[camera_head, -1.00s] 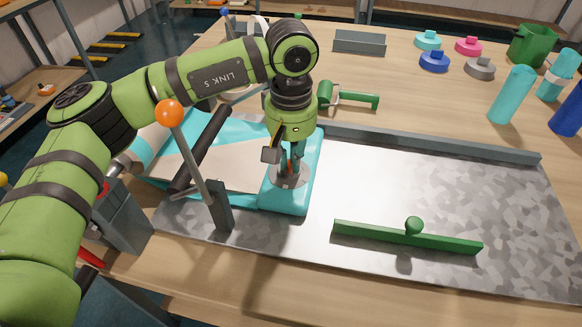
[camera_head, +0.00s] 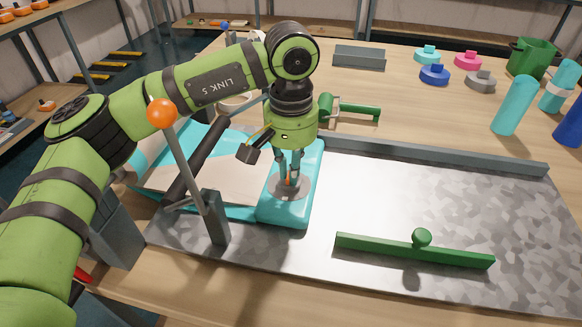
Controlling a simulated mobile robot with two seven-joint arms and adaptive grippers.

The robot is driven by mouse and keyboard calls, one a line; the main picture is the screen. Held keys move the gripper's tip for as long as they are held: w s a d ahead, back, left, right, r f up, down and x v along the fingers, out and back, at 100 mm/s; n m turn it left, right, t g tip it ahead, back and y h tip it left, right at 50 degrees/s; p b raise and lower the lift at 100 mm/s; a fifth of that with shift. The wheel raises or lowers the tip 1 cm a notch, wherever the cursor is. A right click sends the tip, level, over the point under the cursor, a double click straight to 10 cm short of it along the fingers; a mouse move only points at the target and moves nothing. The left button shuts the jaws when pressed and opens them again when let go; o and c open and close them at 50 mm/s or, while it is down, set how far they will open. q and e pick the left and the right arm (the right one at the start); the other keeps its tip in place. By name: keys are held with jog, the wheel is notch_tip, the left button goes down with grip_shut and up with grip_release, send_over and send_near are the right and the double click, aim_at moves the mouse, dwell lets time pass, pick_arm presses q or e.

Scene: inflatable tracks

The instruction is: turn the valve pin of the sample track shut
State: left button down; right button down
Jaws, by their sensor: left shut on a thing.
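The sample track (camera_head: 312,170) is a teal and pale inflatable piece lying at the left of the grey metal plate. The valve pin (camera_head: 289,180) shows as a small orange bit in a round grey patch near the track's right end. My left gripper (camera_head: 289,181) points straight down over this patch, its fingers closed around the pin. The fingers hide most of the pin, so its turn angle cannot be read. My right gripper is not in view.
A lever with an orange ball (camera_head: 162,113) stands at the plate's left, close to my left arm. A green bar with a knob (camera_head: 414,251) lies on the plate. A green crank (camera_head: 348,110) is behind the track. Teal bottles (camera_head: 513,106) stand at right. The plate's middle is clear.

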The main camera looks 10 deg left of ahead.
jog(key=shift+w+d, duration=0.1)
pick_arm(q)
jog(key=c, duration=1.3)
grip_release()
jog(key=shift+o, duration=0.2)
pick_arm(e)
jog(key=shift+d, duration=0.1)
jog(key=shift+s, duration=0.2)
pick_arm(q)
notch_tip(320, 180, up, 12)
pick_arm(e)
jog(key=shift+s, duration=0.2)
pick_arm(q)
jog(key=shift+r, duration=0.1)
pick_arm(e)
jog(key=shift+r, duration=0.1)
